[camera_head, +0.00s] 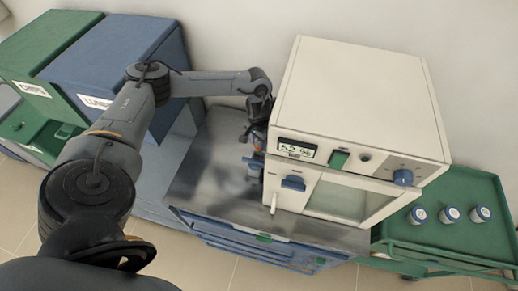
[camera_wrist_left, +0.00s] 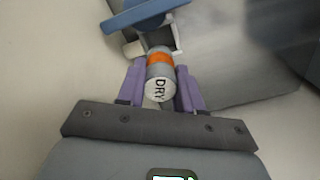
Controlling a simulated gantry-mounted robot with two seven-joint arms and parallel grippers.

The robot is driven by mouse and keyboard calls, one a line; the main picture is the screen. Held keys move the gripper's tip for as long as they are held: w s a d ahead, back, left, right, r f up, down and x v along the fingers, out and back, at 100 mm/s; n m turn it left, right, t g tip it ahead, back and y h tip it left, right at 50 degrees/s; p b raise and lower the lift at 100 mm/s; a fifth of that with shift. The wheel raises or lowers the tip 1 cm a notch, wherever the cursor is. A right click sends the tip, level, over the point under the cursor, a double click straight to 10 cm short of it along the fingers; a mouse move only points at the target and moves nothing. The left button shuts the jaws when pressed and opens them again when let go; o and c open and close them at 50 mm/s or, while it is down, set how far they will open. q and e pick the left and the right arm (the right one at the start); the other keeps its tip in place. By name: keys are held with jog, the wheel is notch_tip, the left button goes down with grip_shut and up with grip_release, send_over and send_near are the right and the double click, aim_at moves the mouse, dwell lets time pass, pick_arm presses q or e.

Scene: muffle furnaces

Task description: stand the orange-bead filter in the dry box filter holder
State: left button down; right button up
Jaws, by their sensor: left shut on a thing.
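The orange-bead filter (camera_wrist_left: 160,76) is a small grey cylinder with an orange band and a white end marked DRY, in the left wrist view. My left gripper (camera_wrist_left: 160,84) has its purple fingers shut on its sides. A pale bracket (camera_wrist_left: 134,49), possibly the filter holder, is just beyond the filter; I cannot tell if they touch. In the head view my left gripper (camera_head: 256,136) is at the left side of the cream dry box (camera_head: 360,85), whose display reads about 52 %. The filter is not clearly visible there. My right gripper is not in view.
A blue part (camera_wrist_left: 145,17) lies beyond the bracket. The dry box stands on a metal-topped blue cabinet (camera_head: 205,180), with bare top to its left. Blue (camera_head: 115,62) and green (camera_head: 50,45) bins stand left. A green cart (camera_head: 470,200) holds three small jars at right.

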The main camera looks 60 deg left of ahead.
aim_at(258, 152)
pick_arm(q)
jog(key=shift+s+a+f, duration=0.1)
jog(key=shift+s+f, duration=0.05)
jog(key=shift+f, duration=0.35)
jog(key=shift+s+a+f, duration=0.1)
jog(key=shift+f, duration=1.9)
jog(key=shift+w+d+f, duration=0.2)
jog(key=shift+f, duration=0.4)
jog(key=shift+f, duration=0.25)
jog(key=shift+f, duration=0.35)
jog(key=c, duration=0.7)
grip_release()
jog(key=shift+c, duration=0.2)
